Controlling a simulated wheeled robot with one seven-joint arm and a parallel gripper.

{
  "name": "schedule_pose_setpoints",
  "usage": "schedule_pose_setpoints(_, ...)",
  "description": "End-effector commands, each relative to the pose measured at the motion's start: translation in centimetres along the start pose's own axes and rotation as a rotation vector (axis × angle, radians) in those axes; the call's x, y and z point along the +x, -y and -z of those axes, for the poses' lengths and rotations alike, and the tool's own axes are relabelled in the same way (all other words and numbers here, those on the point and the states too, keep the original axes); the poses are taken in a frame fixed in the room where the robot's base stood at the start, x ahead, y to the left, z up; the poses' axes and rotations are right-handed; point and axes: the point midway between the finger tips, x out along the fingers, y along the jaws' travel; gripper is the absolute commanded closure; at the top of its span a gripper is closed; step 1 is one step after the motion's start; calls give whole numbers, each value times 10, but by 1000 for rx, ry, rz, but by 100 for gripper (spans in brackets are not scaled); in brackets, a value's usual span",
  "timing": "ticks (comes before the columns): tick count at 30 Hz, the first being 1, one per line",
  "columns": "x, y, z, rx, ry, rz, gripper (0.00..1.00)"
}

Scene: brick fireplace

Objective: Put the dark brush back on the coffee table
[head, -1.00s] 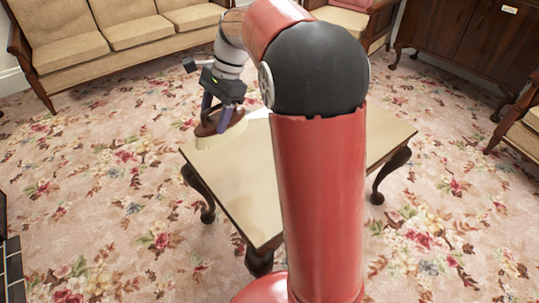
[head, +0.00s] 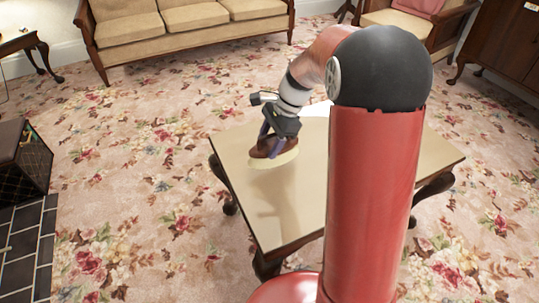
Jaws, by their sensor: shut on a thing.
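The dark brush (head: 274,149) has a dark brown back and a pale, cream-coloured lower side. My gripper (head: 272,146) is shut on it, with a finger on either side. The coffee table (head: 290,207) has a tan top and dark curved legs. The brush is over the far left part of the tabletop, and a soft shadow falls on the top near it. I cannot tell whether the brush touches the table. My red arm hides the table's middle right.
A white sheet (head: 318,109) lies at the table's far edge, partly hidden by my arm. A beige sofa (head: 185,25) stands behind. A dark box (head: 25,158) stands at the left by the tiled hearth (head: 28,245). The near left tabletop is clear.

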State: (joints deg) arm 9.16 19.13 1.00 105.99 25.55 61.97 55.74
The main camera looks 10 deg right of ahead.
Motion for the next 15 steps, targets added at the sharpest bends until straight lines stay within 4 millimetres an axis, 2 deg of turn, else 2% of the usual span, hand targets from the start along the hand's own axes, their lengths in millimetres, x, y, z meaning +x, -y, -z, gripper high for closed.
schedule_pose_setpoints(5, 11, 0, 5, 0, 1, 0, 80)
schedule_pose_setpoints(12, 42, -3, 18, 0, 1, -2, 80)
schedule_pose_setpoints(15, 47, -3, 20, 0, 0, 0, 80)
